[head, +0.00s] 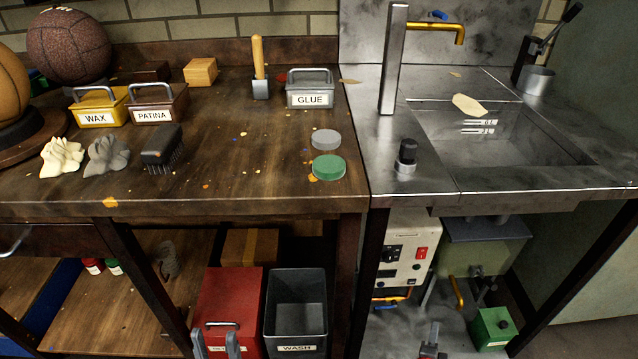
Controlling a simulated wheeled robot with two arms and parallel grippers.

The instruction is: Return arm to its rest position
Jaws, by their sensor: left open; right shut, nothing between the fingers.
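My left gripper (215,345) shows at the bottom edge, left of centre, as two grey fingers standing apart. It is open and empty, low in front of the red box (232,295) under the bench. My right gripper (431,338) shows at the bottom edge, right of centre, with its fingers together and nothing between them. It is below the sink counter, in front of the lower shelf. Both arms are mostly out of the picture below.
The wooden bench (240,190) holds leather balls (70,46), a WAX box (97,106), a PATINA box (157,104), a GLUE box (310,88) and a brush (161,148). The steel sink (500,140) adjoins it. A WASH bin (297,305) stands below. The bench's front middle is clear.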

